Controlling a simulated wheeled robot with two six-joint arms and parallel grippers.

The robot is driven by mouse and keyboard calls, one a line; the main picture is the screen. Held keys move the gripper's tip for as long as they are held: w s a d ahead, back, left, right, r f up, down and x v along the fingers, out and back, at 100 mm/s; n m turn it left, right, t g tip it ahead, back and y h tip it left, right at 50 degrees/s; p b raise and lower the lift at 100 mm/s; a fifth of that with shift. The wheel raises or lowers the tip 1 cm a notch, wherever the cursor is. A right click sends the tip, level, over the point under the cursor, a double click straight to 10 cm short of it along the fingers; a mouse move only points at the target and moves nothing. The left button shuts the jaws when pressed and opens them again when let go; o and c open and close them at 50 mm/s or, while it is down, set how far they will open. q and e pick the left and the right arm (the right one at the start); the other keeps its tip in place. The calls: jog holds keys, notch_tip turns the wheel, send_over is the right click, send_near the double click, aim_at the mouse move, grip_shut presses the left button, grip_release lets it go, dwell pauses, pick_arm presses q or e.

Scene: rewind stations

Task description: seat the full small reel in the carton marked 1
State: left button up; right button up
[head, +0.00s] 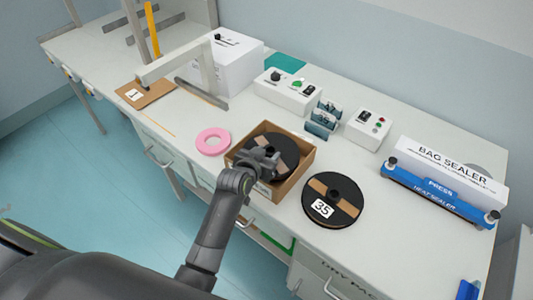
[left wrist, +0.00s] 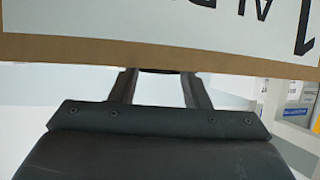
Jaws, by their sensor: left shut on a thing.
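A black reel (head: 284,151) is inside the open brown carton (head: 296,183), its top facing up. My left gripper (head: 262,160) is at the near side of that reel and shut on it. The gripper and wrist hide the reel's near part and the carton's near-left corner. I cannot tell whether the reel rests on the carton floor. In the left wrist view, a brown cardboard panel with a white printed label (left wrist: 160,18) fills the top, only partly readable; the left gripper (left wrist: 160,75) shows below it, its tips hidden. My right gripper is not in view.
A black reel labelled 35 (head: 332,201) lies right of the carton, and a pink ring (head: 213,141) lies left. Control boxes (head: 287,92) stand behind. A blue-and-white bag sealer (head: 440,190) is at the right. A flat brown board with a label (head: 155,91) lies far left.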

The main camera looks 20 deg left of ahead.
pick_arm(q)
jog(key=shift+f, duration=0.2)
jog(key=shift+f, duration=0.25)
jog(key=o, duration=1.4)
jog(key=shift+c, duration=0.2)
jog(key=shift+r, duration=0.3)
jog(key=v, duration=1.2)
jog(key=shift+r+b, duration=0.2)
jog(key=shift+b, duration=0.25)
jog(key=shift+s, duration=0.1)
